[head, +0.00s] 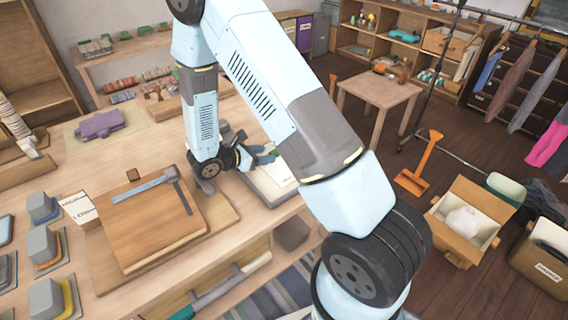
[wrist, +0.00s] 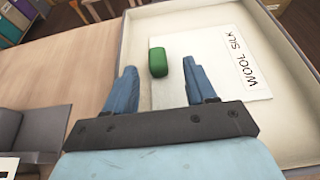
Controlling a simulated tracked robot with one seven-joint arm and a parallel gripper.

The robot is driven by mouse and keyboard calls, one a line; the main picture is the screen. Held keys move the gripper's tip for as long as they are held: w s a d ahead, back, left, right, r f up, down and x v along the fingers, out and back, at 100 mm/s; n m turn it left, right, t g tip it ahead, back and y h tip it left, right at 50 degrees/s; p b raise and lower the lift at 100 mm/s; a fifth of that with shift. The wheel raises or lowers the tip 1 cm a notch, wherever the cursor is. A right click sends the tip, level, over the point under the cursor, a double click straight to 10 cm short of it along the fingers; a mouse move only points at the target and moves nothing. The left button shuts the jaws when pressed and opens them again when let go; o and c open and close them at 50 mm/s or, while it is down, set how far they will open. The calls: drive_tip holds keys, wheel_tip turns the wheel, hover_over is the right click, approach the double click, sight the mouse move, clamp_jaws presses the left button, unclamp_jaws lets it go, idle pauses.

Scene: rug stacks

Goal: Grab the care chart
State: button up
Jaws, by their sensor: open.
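The care chart (wrist: 230,80) is a white card lettered "WOOL SILK". It lies flat in a shallow pale tray (wrist: 291,128). A small green block (wrist: 158,62) rests at the card's left side. In the wrist view my gripper (wrist: 162,70) is open, with its two blue fingers apart and the green block between and beyond their tips. Nothing is held. In the head view my gripper (head: 262,156) hangs over the tray (head: 272,184) on the workbench, and my arm hides part of that tray.
A brown board (head: 160,236) with a grey square tool (head: 160,184) lies left of my gripper. Several grey blocks (head: 42,245) stand at the bench's left. A purple piece (head: 100,124) lies farther back. An orange shovel (head: 425,165) and an open box (head: 470,215) are on the floor at right.

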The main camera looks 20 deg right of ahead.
sight(273, 150)
drive_tip(key=shift+w+x, duration=0.15)
drive_tip(key=shift+x, duration=1)
drive_tip(key=shift+w+x, duration=0.15)
drive_tip(key=shift+x, duration=1.05)
drive_tip(key=shift+r, duration=0.15)
drive_tip(key=shift+c, duration=0.2)
clamp_jaws()
drive_tip(key=shift+r, duration=0.1)
